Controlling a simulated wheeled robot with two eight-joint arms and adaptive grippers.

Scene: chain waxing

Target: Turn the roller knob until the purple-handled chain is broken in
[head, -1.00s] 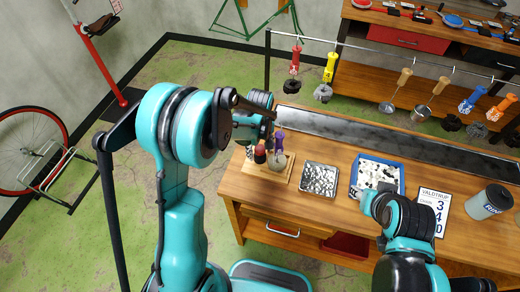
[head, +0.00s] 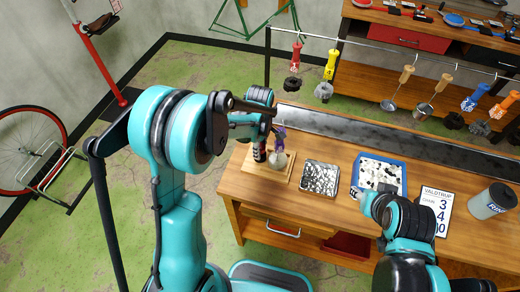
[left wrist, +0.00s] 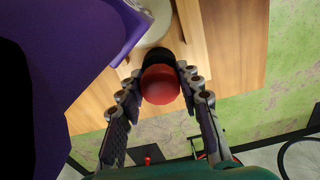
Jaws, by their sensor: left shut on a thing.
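The red roller knob (left wrist: 160,84) sits between the two fingertips of my left gripper (left wrist: 159,80) in the left wrist view, and the gripper is shut on it. In the head view my left gripper (head: 259,152) is over the wooden roller board (head: 281,174), covering most of the knob. The purple handle (head: 280,138) of the chain stands just right of the gripper, above a pale round part. It fills the upper left of the left wrist view (left wrist: 60,50). The chain itself is hidden. My right gripper (head: 363,197) is low by the blue tray; its fingers are too small to read.
A metal tray (head: 320,195) of grey pieces and a blue tray (head: 402,163) stand right of the board on the workbench (head: 350,230). A number card (head: 437,195) and a grey cup (head: 482,206) are farther right. Several coloured-handled tools hang from a rail (head: 385,48) behind.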

